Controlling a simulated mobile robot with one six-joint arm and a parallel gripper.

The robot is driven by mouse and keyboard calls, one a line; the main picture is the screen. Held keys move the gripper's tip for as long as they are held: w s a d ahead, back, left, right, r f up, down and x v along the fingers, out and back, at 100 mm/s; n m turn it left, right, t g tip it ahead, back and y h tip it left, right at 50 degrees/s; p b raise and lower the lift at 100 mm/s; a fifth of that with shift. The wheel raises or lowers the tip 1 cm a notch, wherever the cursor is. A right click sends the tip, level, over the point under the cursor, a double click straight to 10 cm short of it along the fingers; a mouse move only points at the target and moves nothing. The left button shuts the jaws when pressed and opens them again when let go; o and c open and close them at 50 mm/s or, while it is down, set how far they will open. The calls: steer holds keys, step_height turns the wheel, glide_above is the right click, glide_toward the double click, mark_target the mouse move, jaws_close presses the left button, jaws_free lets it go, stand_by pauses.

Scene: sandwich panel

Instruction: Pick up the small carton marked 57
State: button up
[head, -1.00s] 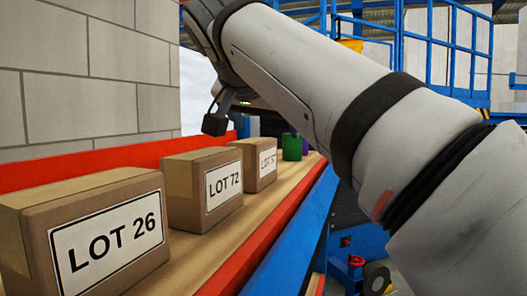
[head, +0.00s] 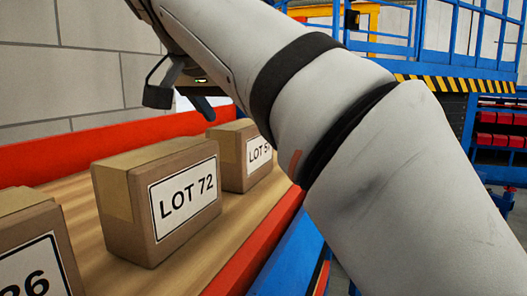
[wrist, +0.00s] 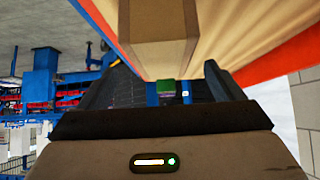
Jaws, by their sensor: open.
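The small carton marked 57 (head: 238,160) stands on the wooden shelf in the head view, beyond the LOT 72 carton. My arm covers its right side and the end of its label, so only "LOT 5" and part of a digit show. My gripper (head: 185,98) is above and to the left of it in that picture, partly hidden by my arm. In the wrist view my gripper (wrist: 165,70) is open, with dark fingers apart and nothing held. A brown carton (wrist: 158,35) fills the top middle there, in line with the gap; its label does not show.
The LOT 72 carton (head: 160,205) stands nearer on the shelf (head: 88,215), and a carton ending in 26 (head: 35,255) is at the lower left. A red rail (head: 85,153) and block wall run behind. A green object (wrist: 165,87) shows beyond the carton in the wrist view.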

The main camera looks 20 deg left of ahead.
steer(key=shift+a+x, duration=0.2)
steer(key=shift+x, duration=2.4)
steer(key=shift+s+f, duration=0.15)
steer(key=c, duration=1.2)
